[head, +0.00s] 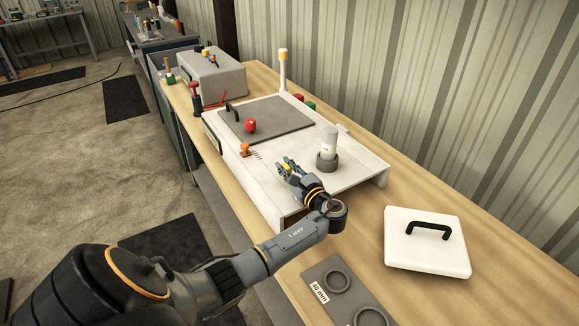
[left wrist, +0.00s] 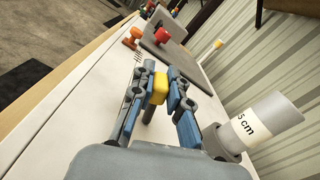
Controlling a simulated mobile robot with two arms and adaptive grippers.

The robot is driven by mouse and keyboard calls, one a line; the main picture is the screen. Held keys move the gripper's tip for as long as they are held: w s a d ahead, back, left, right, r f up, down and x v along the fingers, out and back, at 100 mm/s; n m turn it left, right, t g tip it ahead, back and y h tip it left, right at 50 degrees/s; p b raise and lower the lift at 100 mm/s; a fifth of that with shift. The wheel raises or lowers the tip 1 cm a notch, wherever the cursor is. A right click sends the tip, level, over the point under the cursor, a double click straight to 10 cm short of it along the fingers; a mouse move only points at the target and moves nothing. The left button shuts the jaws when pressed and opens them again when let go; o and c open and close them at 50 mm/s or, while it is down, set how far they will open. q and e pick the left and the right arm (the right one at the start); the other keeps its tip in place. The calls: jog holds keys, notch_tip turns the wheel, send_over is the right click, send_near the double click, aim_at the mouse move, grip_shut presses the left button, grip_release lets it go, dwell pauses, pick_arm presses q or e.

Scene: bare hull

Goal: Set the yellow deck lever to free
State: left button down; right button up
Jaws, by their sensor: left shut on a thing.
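The yellow deck lever (left wrist: 159,88) shows as a yellow knob between the blue-grey fingers of my left gripper (left wrist: 160,92) in the left wrist view. The gripper is shut on it, low over the white deck (head: 346,180). In the head view, the left gripper (head: 287,166) reaches over the deck's near part, and only a little yellow shows between its fingers. My right gripper is not in view.
A grey-white cylinder (head: 329,141) stands in a grey ring right of the gripper. An orange lever (head: 244,149) and a red knob (head: 250,125) are farther up the deck. A white lid with a black handle (head: 428,255) lies on the wooden bench at right.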

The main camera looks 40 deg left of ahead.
pick_arm(q)
jog(key=shift+s+f+n, duration=0.1)
jog(key=shift+s+n, duration=0.15)
jog(key=shift+n, duration=0.25)
jog(key=c, duration=1.3)
grip_release()
jog(key=shift+s+d, duration=0.1)
jog(key=shift+d, duration=0.05)
jog(key=v, duration=1.1)
jog(key=shift+s+d, duration=0.15)
jog(key=shift+d, duration=0.15)
